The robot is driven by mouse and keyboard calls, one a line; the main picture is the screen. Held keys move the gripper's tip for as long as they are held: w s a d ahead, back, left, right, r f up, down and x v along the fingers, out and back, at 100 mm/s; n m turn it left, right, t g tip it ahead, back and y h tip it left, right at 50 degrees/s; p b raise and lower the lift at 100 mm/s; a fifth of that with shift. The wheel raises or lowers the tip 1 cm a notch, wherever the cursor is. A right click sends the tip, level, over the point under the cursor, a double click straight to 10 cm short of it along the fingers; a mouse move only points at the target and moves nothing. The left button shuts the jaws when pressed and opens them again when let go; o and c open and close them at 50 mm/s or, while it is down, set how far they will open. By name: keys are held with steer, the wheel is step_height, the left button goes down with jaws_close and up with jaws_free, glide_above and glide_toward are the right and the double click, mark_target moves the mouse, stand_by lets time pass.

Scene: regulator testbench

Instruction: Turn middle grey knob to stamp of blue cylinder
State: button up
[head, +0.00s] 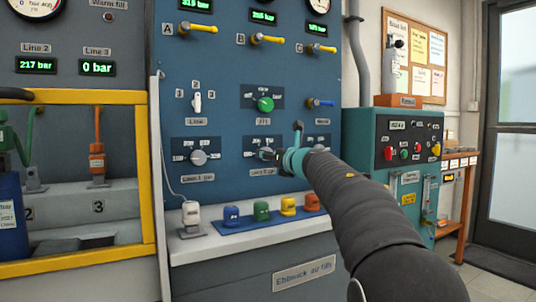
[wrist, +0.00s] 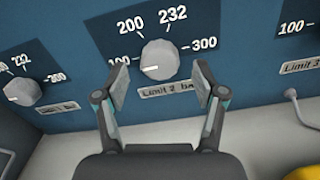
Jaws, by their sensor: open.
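The middle grey knob (wrist: 158,58) sits on the blue panel above a "Limit 2" label in the wrist view. Its white mark points down-left, towards the 100 side; 200, 232 and 300 are printed around it. My gripper (wrist: 162,78) is open, with one finger on each side of the knob's lower part; I cannot tell whether they touch it. The head view shows the knob (head: 266,154) partly beside my gripper (head: 284,155). A blue cylinder (head: 10,240) stands at the left edge, cut off, with a white stamp (head: 6,214) too small to read.
A similar grey knob (head: 198,157) is to the left. A green knob (head: 265,104) is above. Yellow levers (head: 266,39) line the panel top. Coloured blocks (head: 262,211) stand on the ledge below. A yellow frame (head: 148,180) fronts the cylinder bay.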

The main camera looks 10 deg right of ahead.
steer(key=shift+x, duration=0.8)
steer(key=c, duration=1.1)
steer(key=shift+c, duration=0.2)
